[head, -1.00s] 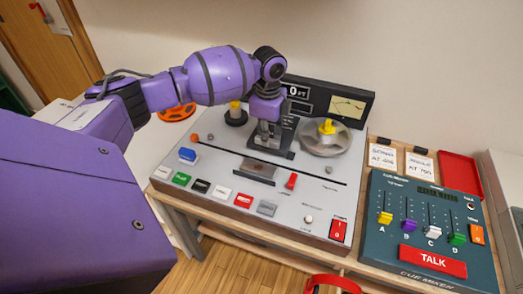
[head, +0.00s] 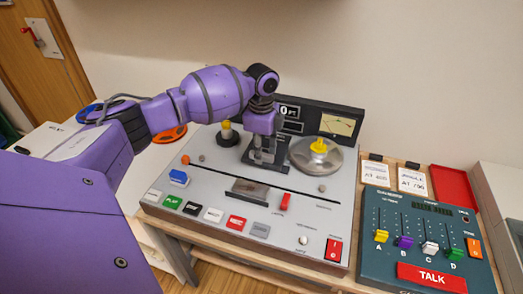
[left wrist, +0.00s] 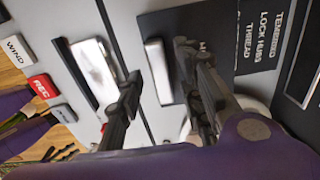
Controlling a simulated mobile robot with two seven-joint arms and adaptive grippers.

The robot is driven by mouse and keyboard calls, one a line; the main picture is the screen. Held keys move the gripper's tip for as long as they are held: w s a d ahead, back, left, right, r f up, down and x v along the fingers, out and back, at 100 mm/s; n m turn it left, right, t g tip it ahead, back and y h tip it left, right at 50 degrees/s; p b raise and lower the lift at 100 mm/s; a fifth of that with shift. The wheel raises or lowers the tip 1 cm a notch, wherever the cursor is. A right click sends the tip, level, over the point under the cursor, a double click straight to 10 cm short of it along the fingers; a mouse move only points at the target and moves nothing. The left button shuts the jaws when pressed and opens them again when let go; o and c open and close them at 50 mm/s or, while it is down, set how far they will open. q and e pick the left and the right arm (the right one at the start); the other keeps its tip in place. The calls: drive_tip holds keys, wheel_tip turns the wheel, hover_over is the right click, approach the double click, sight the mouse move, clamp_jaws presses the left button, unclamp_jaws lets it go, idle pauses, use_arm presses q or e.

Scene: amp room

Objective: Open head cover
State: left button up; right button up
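A dark plate (left wrist: 213,28), likely the head cover, lies on the grey tape machine (head: 332,222). In the left wrist view it carries printed words and has a pale bar (left wrist: 158,75) along its edge. A silver block (head: 247,188) sits in front, outside the fingers. The arm partly hides the plate in the head view.
Yellow-topped hubs stand left (head: 227,129) and right (head: 318,150) of my gripper. A meter panel (head: 336,124) rises behind. Coloured buttons line the machine's front. A cue mixer (head: 420,235), note cards (head: 412,180) and a red tray (head: 455,186) are on the right.

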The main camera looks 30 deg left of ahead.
use_arm(q)
wheel_tip(320, 180, up, 12)
idle(0.4)
idle(0.5)
